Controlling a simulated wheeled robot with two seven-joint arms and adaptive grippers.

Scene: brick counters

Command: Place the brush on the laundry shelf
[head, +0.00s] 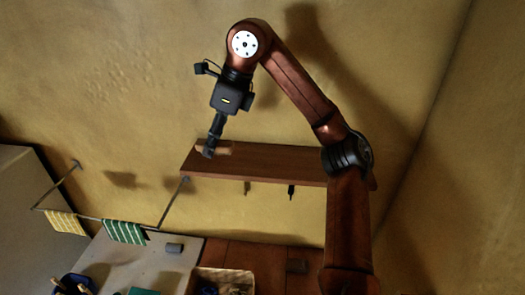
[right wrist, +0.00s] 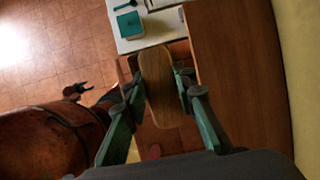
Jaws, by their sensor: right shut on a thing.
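The brush (right wrist: 163,88) has an oval wooden back and shows between the two fingers of my right gripper (right wrist: 158,92) in the right wrist view. The right gripper is shut on it. In the head view my right gripper (head: 210,150) points down at the left end of the brown wooden laundry shelf (head: 275,163) on the yellow wall. In the right wrist view the shelf (right wrist: 235,65) lies to the right of the brush, whose right side is near the shelf's edge. I cannot tell whether the brush touches the shelf. My left gripper is not clearly seen.
Small hooks hang under the shelf. A rail (head: 170,205) with a yellow striped cloth (head: 66,222) and a green cloth (head: 125,232) is at the left. The shelf top looks mostly bare.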

